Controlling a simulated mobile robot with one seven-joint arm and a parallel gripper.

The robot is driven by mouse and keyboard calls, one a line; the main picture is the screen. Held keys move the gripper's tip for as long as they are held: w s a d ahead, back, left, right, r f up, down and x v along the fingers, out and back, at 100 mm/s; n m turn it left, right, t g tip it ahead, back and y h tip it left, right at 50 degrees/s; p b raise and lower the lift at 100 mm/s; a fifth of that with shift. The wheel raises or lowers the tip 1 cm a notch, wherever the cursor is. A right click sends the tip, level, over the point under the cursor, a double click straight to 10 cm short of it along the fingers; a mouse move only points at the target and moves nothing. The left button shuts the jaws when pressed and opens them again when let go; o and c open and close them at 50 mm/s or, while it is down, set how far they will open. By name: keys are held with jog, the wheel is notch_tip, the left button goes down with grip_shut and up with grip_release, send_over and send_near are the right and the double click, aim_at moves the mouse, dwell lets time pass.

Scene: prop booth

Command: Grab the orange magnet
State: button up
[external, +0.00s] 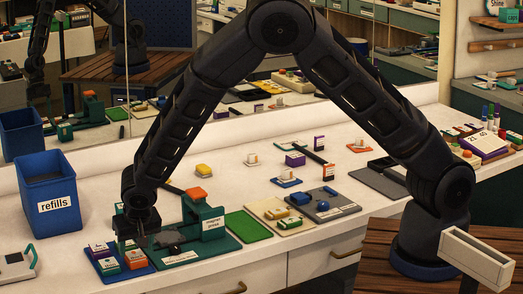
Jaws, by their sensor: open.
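An orange block (135,259), which looks like the orange magnet, lies on a blue tray (117,278) at the front left of the counter. A purple-and-white block (99,250) and a green block (108,266) lie beside it on the tray. My gripper (133,242) points down just above and behind the orange block, with its jaws open. The dark fingers are small and partly blend together. I cannot tell whether they touch the block.
A green magnet press (206,218) with an orange top stands close to the right of my gripper, with a dark handle in front. A blue refills bin (48,200) stands at the left. A green mat (248,226) and several small trays lie to the right. A mirror runs behind the counter.

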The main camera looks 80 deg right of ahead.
jog(key=x, duration=0.2)
jog(key=shift+w+d+f, duration=0.1)
jog(key=shift+w+f, duration=0.05)
jog(key=shift+f, duration=0.2)
jog(key=c, duration=0.8)
jog(key=shift+o, duration=0.2)
jog(key=shift+r, duration=0.1)
